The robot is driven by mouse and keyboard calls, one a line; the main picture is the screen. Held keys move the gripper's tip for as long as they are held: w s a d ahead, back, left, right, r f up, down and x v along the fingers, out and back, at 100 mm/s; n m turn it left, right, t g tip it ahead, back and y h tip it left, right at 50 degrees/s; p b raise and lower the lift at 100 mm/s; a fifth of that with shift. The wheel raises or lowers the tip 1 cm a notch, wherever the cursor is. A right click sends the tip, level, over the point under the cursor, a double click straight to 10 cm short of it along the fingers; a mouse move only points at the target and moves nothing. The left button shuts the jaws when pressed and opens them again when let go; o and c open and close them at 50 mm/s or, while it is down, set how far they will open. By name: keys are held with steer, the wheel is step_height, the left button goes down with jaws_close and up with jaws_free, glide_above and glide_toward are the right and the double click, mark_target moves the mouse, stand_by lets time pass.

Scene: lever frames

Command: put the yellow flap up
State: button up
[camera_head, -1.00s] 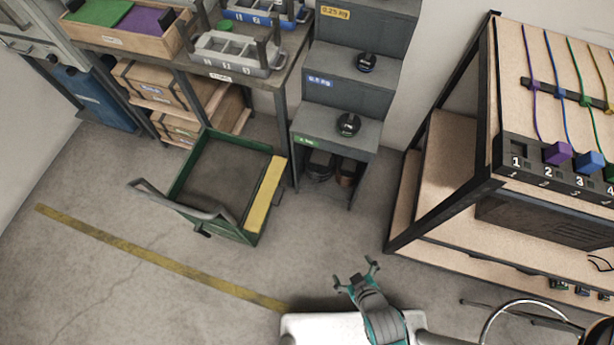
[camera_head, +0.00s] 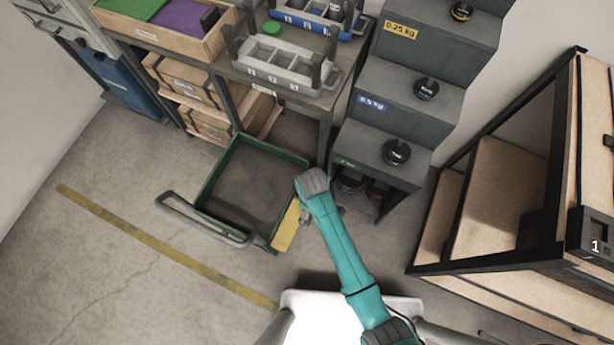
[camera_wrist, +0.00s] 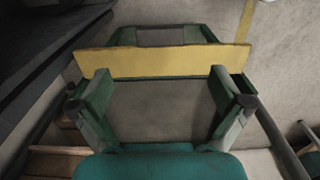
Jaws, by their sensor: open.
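The yellow flap (camera_head: 286,228) runs along the right side of the green cart (camera_head: 213,177); my arm hides its upper part in the head view. In the wrist view, the flap (camera_wrist: 150,61) is a wide yellow band crossing the picture ahead of my fingers. Its exact tilt is hard to tell. My gripper (camera_wrist: 158,92) is open, with one finger on each side of the picture and nothing between them. The fingertips appear close to the flap's near edge; I cannot tell whether they touch. In the head view my wrist covers most of the gripper.
A grey stepped stand (camera_head: 385,150) with black weights is close to the right of the cart. A workbench (camera_head: 270,85) with trays stands behind it. The cart's grey handle (camera_head: 205,222) sticks out at its front. Open floor lies left, past a yellow floor line (camera_head: 165,247).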

mark_target(301, 211)
step_height(301, 211, down, 11)
steer(key=shift+r, duration=0.15)
stand_by(0.4)
steer(key=c, duration=1.5)
steer(key=shift+c, duration=0.2)
steer(key=shift+w, duration=0.1)
